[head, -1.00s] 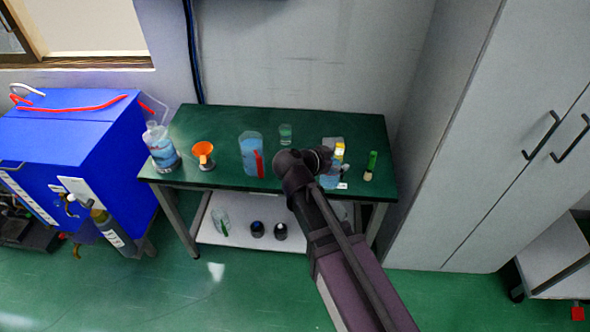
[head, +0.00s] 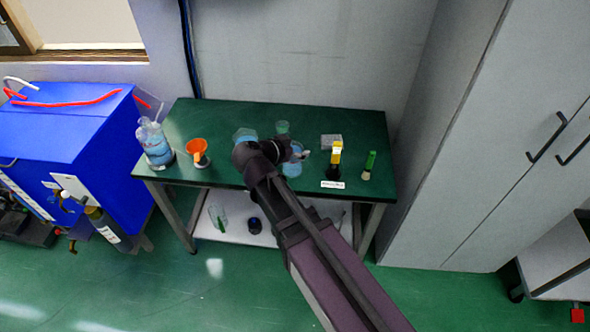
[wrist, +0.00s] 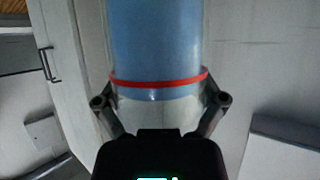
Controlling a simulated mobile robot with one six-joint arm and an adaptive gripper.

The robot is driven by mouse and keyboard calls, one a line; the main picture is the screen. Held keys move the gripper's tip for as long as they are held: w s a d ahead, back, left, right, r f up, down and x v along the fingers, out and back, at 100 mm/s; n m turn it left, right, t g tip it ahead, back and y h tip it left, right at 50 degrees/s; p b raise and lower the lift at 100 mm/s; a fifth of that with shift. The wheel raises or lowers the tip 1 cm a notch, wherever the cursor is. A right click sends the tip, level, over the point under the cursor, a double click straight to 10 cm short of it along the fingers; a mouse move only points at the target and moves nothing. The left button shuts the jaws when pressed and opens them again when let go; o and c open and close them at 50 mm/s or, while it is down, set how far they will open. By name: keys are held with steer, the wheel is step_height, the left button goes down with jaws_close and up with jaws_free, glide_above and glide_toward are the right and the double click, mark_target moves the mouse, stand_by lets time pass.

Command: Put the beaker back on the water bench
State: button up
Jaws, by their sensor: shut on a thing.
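The beaker (wrist: 155,45) fills the middle of the wrist view, clear with blue contents and a red band. My gripper (wrist: 159,101) is shut on it, one finger on each side. In the head view my gripper (head: 284,150) is over the green-topped bench (head: 360,125), with the held beaker (head: 293,163) just to its right, partly hidden by my wrist. I cannot tell whether the beaker's base touches the bench top. A second blue-filled vessel (head: 245,134) stands behind my arm, mostly hidden.
A small clear glass (head: 282,127) stands at the back. A grey box (head: 331,142), a yellow-topped black bottle (head: 335,162) and a green-capped tube (head: 369,165) stand right.

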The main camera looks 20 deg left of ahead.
steer(key=shift+a, duration=0.25)
stand_by(0.4)
steer(key=shift+w+a+f+b, duration=0.2)
steer(key=shift+w+f+b, duration=0.25)
steer(key=shift+w, duration=0.2)
steer(key=w+a+f+m+b, duration=0.1)
steer(key=w+f+b, duration=0.2)
steer(key=w, duration=0.3)
steer(key=w+a+f+g+h+b, duration=0.1)
steer(key=w+f+b, duration=0.3)
steer(key=w, duration=0.3)
steer(key=shift+a+m+h, duration=0.3)
steer(key=shift+a+m, duration=0.05)
steer(key=shift+m, duration=0.05)
steer(key=shift+f, duration=0.3)
steer(key=shift+f+b, duration=2.95)
steer(key=shift+b, duration=0.2)
steer(key=shift+f+b, duration=1.85)
steer(key=shift+b, duration=0.05)
